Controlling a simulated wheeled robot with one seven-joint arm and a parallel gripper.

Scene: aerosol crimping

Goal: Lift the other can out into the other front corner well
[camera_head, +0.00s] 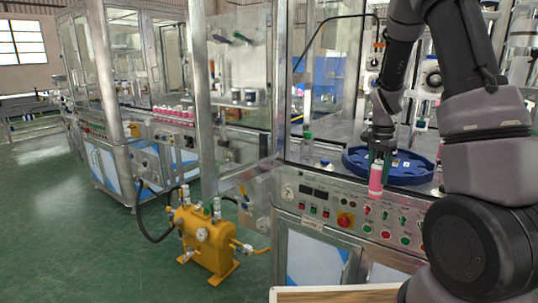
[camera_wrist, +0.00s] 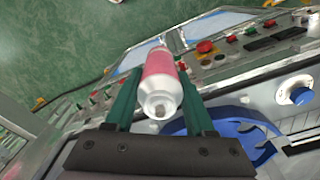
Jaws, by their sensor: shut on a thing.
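My gripper (camera_head: 378,155) is shut on a pink and white can (camera_head: 376,181), which hangs upright in front of the blue round holder near the machine's front edge. In the wrist view the can (camera_wrist: 160,80) sits between the green fingers of my gripper (camera_wrist: 158,95), its white end with a small grey tip toward the camera. The blue round holder (camera_head: 352,163) lies behind the can on the machine's deck; part of its rim (camera_wrist: 235,118) shows in the wrist view. My arm covers part of the holder, and its wells are too small to make out clearly.
The control panel (camera_head: 331,205) with buttons and a red knob (camera_head: 345,219) lies below the can. A metal frame post (camera_head: 279,80) stands left of the holder. A yellow tank (camera_head: 205,238) stands on the floor.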

